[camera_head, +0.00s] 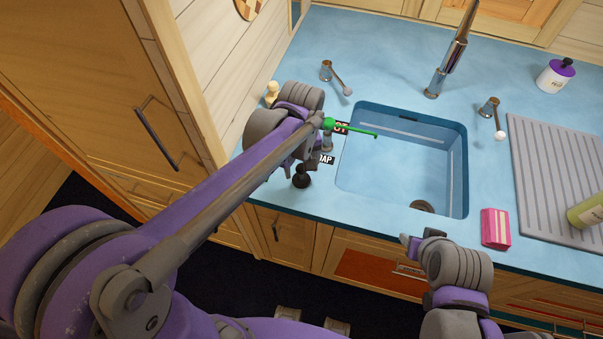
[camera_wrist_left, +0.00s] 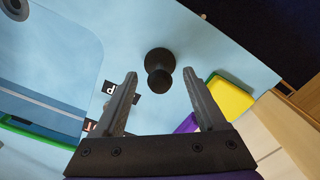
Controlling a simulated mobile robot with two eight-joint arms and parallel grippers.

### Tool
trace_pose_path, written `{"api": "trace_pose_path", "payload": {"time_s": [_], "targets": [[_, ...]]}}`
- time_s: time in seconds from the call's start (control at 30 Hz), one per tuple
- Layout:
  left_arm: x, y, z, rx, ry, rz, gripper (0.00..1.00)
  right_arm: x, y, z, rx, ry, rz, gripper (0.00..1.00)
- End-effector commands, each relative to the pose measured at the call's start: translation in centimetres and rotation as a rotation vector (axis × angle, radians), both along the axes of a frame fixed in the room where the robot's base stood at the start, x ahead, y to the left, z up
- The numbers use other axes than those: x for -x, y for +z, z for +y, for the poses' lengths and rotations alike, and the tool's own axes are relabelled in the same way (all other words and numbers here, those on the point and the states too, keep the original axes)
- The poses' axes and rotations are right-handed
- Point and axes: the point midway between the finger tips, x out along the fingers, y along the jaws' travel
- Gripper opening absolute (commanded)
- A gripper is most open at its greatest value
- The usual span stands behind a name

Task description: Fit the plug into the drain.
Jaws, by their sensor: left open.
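The black knobbed plug (camera_head: 302,177) stands on the blue counter left of the sink, near its front edge. In the left wrist view the plug (camera_wrist_left: 159,66) shows just beyond and between the two fingertips. My left gripper (camera_head: 312,158) is open and empty above the plug; its fingers also show in the left wrist view (camera_wrist_left: 162,80). The round drain (camera_head: 422,206) lies in the sink floor at the front right, partly cut off by the sink's front edge. It also shows in the left wrist view's top left corner (camera_wrist_left: 15,8). My right gripper (camera_head: 412,243) hangs before the counter's front edge; its jaws are unclear.
Around the sink (camera_head: 395,165) are a metal tap (camera_head: 452,60), two small levers, black label cards and a green rod (camera_head: 352,129). A pink block (camera_head: 495,228) stands right of the sink, beside a ribbed grey draining mat (camera_head: 555,165). A yellow-green block (camera_wrist_left: 230,97) lies near the plug.

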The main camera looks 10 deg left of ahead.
Motion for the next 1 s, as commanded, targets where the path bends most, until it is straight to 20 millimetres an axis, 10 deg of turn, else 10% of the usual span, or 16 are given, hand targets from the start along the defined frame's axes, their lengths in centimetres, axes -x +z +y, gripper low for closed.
{"api": "trace_pose_path", "payload": {"time_s": [0.47,0.87,1.0], "targets": [[0.0,-2.7,0.0,0.0,0.0,0.0,0.71,0.0,-0.1,0.0,0.0,0.0,0.001,0.5],[0.0,-2.7,0.0,0.0,0.0,0.0,0.0,0.0,-0.1,0.0,0.0,0.0,0.001,0.5],[0.0,-2.7,0.0,0.0,0.0,0.0,0.0,0.0,-0.1,0.0,0.0,0.0,0.001,0.5]]}}
